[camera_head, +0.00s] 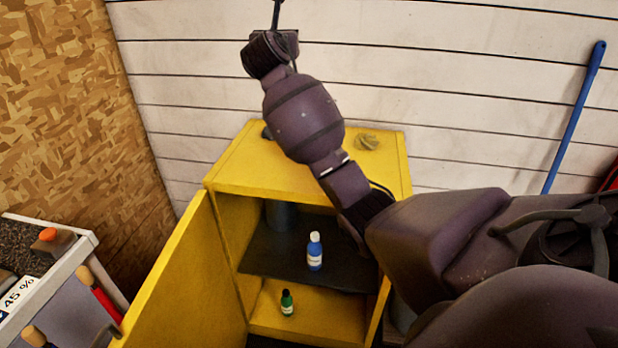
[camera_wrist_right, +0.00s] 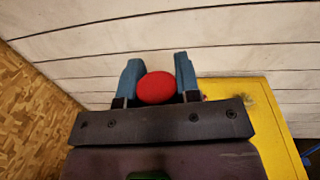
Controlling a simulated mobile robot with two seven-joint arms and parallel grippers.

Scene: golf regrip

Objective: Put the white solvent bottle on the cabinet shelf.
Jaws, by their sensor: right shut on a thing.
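In the right wrist view, my right gripper (camera_wrist_right: 158,80) is shut on a rounded red thing (camera_wrist_right: 157,88), which looks like a cap between the two blue-padded fingers. Whatever is below it is hidden, and no white bottle body shows in either view. In the head view, my right arm reaches across the yellow cabinet (camera_head: 232,170), and I cannot make out its fingertips or the held thing. The cabinet is open at the front. Its dark shelf (camera_head: 268,258) bears a blue bottle with a white cap (camera_head: 315,255) and a dark cylinder (camera_head: 282,215) behind. My left gripper is not in view.
A small green bottle (camera_head: 287,303) stands on the cabinet floor. The open yellow door (camera_head: 180,285) juts forward on the left. A crumpled yellowish thing (camera_head: 367,142) lies on the cabinet top. A cart with tools (camera_head: 62,228) stands at the left. The shelf's left front is bare.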

